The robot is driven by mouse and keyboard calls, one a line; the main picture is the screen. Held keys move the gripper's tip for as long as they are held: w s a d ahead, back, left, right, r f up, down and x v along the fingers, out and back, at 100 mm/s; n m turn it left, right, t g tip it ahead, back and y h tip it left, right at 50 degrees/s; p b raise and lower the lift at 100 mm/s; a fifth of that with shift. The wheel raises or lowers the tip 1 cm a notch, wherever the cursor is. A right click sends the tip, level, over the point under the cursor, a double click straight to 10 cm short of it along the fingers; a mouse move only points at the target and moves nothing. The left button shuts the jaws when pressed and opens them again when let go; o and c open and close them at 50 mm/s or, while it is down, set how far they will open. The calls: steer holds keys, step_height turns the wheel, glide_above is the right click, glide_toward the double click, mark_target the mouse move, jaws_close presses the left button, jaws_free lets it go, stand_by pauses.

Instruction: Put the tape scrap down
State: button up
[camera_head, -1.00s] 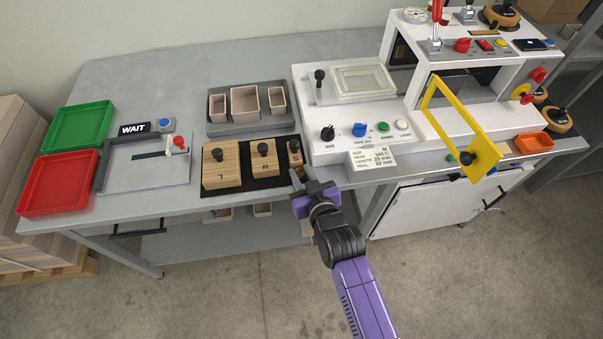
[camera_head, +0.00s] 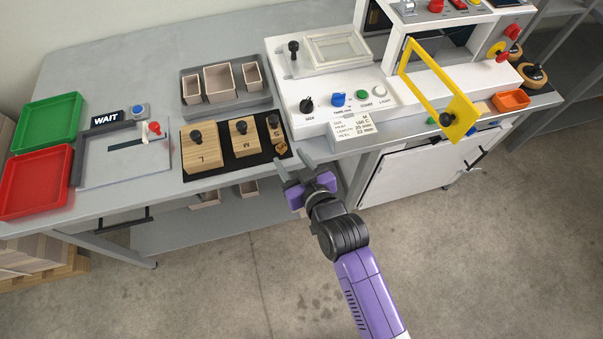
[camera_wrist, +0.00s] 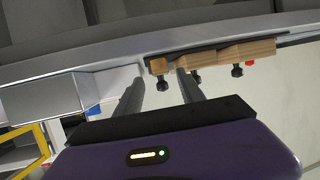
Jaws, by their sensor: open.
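My gripper (camera_head: 292,161) is open, its two grey fingers apart at the bench's front edge, just beyond the near right corner of the black mat. A small brown piece (camera_head: 281,153) lies at that mat corner, against the near side of the small wooden S block (camera_head: 274,131). I cannot tell whether it is the tape scrap or part of the block. No other piece that could be the scrap is clear.
Wooden blocks L (camera_head: 203,155) and M (camera_head: 242,142) with black knobs stand on the mat. The white machine (camera_head: 310,126) with its raised yellow frame (camera_head: 408,72) is to the right. Red (camera_head: 36,185) and green (camera_head: 50,124) trays are at left. Floor in front is clear.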

steer(key=v, duration=0.6)
steer(key=shift+s+d+r+b, duration=0.15)
steer(key=shift+s+r+b, duration=0.05)
steer(key=shift+s+b, duration=0.1)
